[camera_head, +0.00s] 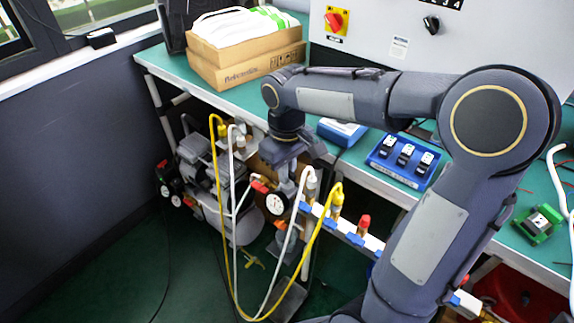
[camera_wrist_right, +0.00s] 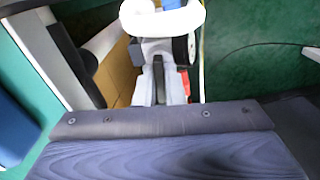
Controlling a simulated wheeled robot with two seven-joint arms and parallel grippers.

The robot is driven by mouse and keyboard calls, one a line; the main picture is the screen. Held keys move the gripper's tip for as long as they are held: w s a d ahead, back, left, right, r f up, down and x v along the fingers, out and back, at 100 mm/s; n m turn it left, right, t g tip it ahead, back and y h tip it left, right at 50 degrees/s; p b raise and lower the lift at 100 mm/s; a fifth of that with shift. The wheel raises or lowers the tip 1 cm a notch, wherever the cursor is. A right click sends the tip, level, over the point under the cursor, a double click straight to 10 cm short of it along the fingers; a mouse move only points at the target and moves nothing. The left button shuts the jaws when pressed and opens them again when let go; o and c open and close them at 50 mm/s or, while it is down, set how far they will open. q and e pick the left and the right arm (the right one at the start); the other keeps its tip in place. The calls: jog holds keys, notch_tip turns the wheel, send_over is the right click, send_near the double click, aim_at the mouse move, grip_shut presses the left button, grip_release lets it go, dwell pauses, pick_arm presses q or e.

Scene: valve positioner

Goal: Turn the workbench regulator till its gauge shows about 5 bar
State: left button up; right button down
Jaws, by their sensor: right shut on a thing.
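The workbench regulator (camera_head: 288,187) hangs at the table's front edge, with its round white-faced gauge (camera_head: 276,203) turned toward the head camera. The gauge's needle is too small to read. My right gripper (camera_head: 285,168) comes down from above onto the top of the regulator and is shut on its knob, which the gripper largely hides. In the right wrist view the gripper's broad grey body fills the bottom, and pale and dark parts around the regulator (camera_wrist_right: 155,48) show beyond it, blurred. My left gripper is not in view.
White and yellow hoses (camera_head: 218,170) loop beside the regulator. A compressor (camera_head: 205,170) with gauges stands on the floor to the left. A manifold (camera_head: 345,232) with blue and red fittings runs to the right. Cardboard boxes (camera_head: 240,65) and a blue tray (camera_head: 387,172) sit on the green bench.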

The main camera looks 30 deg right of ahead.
dwell(0.3)
jog(key=c, duration=1.5)
grip_release()
jog(key=shift+r, duration=0.1)
notch_tip(320, 180, up, 8)
jog(key=p, duration=0.2)
jog(key=shift+p, duration=0.4)
jog(key=shift+f, duration=0.2)
